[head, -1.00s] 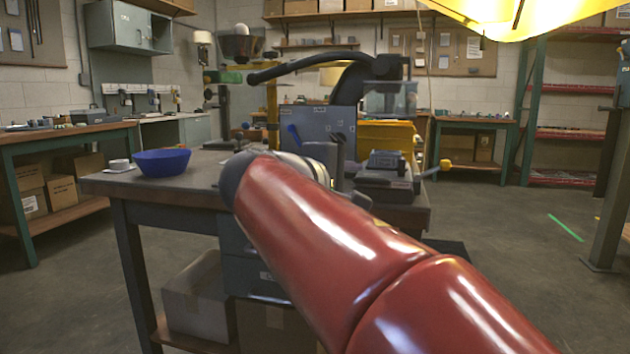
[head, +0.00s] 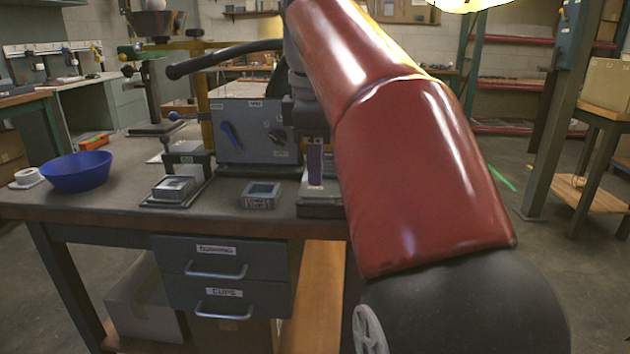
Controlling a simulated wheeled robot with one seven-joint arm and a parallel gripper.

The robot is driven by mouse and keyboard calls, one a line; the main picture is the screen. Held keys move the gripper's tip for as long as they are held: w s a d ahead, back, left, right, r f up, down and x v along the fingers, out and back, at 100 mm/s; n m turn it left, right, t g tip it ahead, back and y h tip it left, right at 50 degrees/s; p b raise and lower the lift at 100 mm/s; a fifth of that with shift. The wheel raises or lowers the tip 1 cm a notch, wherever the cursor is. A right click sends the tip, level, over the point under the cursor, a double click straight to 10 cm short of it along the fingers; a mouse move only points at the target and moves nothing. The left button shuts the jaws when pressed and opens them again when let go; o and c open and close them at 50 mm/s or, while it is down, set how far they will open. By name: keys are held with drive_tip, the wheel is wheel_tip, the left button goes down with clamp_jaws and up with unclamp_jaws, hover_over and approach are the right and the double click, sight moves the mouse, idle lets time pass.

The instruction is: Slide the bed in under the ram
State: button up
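The press is a grey box (head: 240,130) with a blue lever and a dark knob on its front, standing on the workbench. Its long black handle (head: 225,55) reaches out to the left. My red arm crosses the right side of the press and hides the ram. A low dark base (head: 313,205), perhaps the bed, shows partly at the bench's front edge, left of my arm. My gripper (head: 315,165) seems to point down at this base, beside a purple upright piece. Whether its fingers are open, or touch anything, cannot be made out.
On the bench (head: 120,205) stand a square grey block with a recess (head: 261,195), a small fixture on a plate (head: 172,188), a blue bowl (head: 77,171) and a white roll (head: 27,177). Labelled drawers (head: 222,262) hang below.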

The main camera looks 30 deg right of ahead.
sight(317, 202)
drive_tip(key=f, duration=0.2)
drive_tip(key=f+b, duration=0.1)
drive_tip(key=f, duration=0.3)
drive_tip(key=shift+w+d, duration=0.3)
drive_tip(key=shift+w, duration=0.1)
drive_tip(key=shift+c, duration=0.3)
clamp_jaws()
